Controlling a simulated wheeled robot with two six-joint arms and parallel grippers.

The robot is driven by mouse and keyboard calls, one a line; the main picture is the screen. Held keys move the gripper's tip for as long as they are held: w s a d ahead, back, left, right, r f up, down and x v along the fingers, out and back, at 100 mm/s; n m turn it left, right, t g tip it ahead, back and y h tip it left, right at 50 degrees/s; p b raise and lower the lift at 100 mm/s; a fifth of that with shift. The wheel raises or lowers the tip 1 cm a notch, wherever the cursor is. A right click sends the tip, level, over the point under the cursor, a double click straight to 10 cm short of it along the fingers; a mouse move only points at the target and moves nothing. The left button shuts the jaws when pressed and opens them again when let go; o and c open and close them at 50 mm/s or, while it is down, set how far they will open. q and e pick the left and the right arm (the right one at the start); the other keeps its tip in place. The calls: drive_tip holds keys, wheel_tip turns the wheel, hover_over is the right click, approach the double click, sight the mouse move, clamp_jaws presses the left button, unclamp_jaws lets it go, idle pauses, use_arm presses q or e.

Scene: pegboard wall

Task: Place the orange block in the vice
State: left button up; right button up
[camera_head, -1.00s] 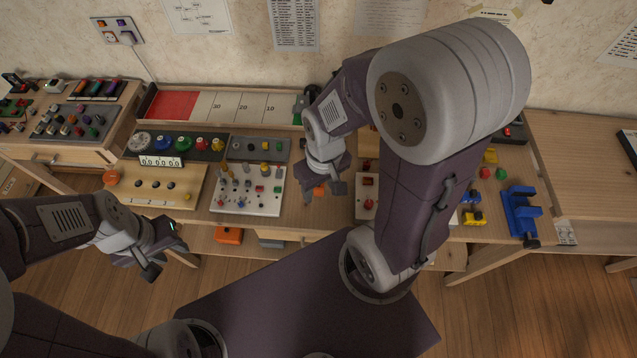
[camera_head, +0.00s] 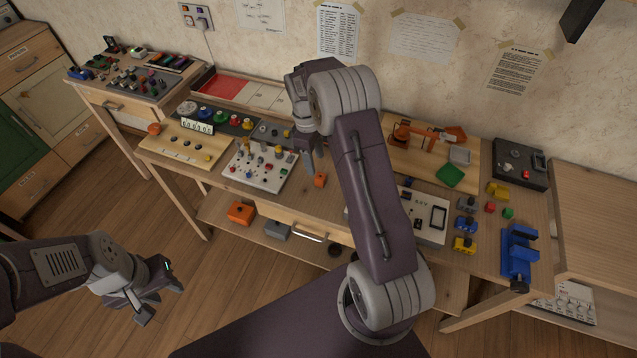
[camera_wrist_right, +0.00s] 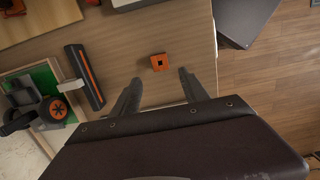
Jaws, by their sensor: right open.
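The small orange block (camera_head: 319,180) lies on the workbench near its front edge, right of the white panel. In the right wrist view the block (camera_wrist_right: 159,62) sits just beyond the fingertips, between their lines and not touched. My right gripper (camera_wrist_right: 158,84) is open and empty above the bench; in the head view its fingers (camera_head: 309,160) are partly hidden by its arm. The blue vice (camera_head: 519,252) is at the right front of the bench. My left gripper (camera_head: 160,298) is open and empty, low in front of the bench on the left.
A white panel with knobs (camera_head: 258,166) stands left of the block, and a grey panel with a screen (camera_head: 427,218) to its right. Small yellow and blue blocks (camera_head: 465,245) lie left of the vice. An orange box (camera_head: 241,212) is on the lower shelf.

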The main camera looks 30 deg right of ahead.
sight(321, 177)
drive_tip(key=shift+s+f, duration=0.3)
drive_tip(key=shift+f, duration=0.5)
drive_tip(key=shift+s+d+f, duration=0.15)
drive_tip(key=shift+s+f, duration=0.25)
drive_tip(key=shift+s, duration=0.05)
drive_tip(key=f, duration=0.3)
drive_tip(key=d+f, duration=0.1)
drive_tip(key=f, duration=0.1)
drive_tip(key=shift+s+f, duration=0.15)
drive_tip(key=shift+a, duration=0.1)
clamp_jaws()
